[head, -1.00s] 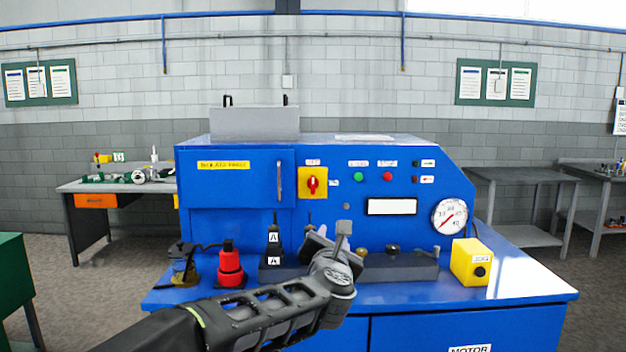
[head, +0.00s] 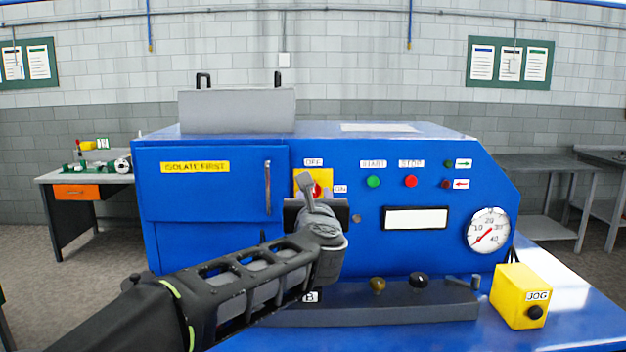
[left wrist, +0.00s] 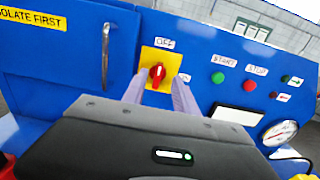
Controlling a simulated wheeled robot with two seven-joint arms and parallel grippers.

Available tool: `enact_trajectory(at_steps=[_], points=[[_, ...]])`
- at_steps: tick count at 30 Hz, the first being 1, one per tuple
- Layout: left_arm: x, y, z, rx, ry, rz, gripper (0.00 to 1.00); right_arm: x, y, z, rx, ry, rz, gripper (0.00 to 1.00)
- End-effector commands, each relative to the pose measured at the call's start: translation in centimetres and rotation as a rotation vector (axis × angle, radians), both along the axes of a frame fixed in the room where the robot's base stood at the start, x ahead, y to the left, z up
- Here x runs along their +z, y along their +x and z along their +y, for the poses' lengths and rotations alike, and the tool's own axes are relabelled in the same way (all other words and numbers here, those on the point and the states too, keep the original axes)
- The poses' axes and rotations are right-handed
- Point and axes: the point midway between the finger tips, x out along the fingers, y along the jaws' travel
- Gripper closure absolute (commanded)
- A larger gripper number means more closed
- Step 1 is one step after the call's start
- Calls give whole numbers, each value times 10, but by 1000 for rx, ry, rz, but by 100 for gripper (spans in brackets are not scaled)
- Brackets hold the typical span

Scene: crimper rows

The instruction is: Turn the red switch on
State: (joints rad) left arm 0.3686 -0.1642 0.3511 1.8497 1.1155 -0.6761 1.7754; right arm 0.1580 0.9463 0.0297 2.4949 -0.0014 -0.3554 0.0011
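The red switch (left wrist: 157,73) is a rotary knob on a yellow plate (left wrist: 152,57) on the blue machine's front. An OFF label (left wrist: 165,43) is above it and an ON label (left wrist: 184,77) to its right. Its handle looks upright, toward OFF. In the head view the knob (head: 318,188) is partly hidden by my left gripper (head: 308,187). In the left wrist view the gripper's two fingers (left wrist: 158,86) are apart, one on each side of the knob in the picture. I cannot tell whether they touch it. My right gripper is not in view.
A vertical door handle (head: 268,187) is left of the switch. The green START button (head: 373,181), red STOP button (head: 411,181) and a gauge (head: 488,231) are to its right. Below are a dark block with knobs (head: 440,302) and a yellow JOG box (head: 520,296).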

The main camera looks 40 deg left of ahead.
Motion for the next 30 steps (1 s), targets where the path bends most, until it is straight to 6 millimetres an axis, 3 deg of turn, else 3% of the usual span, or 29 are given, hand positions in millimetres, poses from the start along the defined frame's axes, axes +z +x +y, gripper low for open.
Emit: enact_trajectory(at_steps=[14, 30], points=[[1, 7, 5, 1, 2, 1, 65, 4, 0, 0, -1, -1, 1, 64], [1, 61, 46, 1, 2, 1, 65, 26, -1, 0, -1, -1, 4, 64]])
